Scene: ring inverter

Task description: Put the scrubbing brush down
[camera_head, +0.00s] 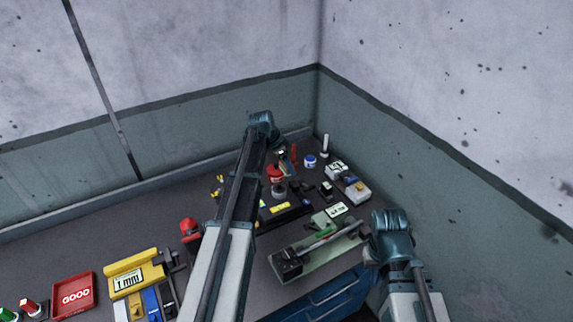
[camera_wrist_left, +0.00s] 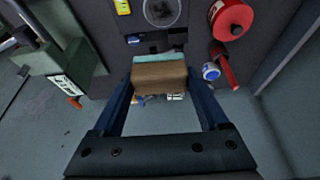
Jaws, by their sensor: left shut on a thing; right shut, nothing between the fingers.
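The scrubbing brush (camera_wrist_left: 160,77), a brown block with a teal strip along one edge, sits between the two fingers of my left gripper (camera_wrist_left: 160,88) in the left wrist view. The gripper is shut on it. In the head view my left gripper (camera_head: 283,154) is over the far part of the bench, near the corner, and the brush is small and partly hidden there. I cannot tell whether the brush touches the bench. My right gripper (camera_head: 371,252) is shut and empty beside the green fixture at the right front.
A red round item (camera_head: 275,173), a blue-and-white pot (camera_head: 310,161) and a white upright cylinder (camera_head: 325,145) stand near the left gripper. The green fixture (camera_head: 290,271) lies in front. A red GOOD tray (camera_head: 73,295) is at left. Walls close off the back and right.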

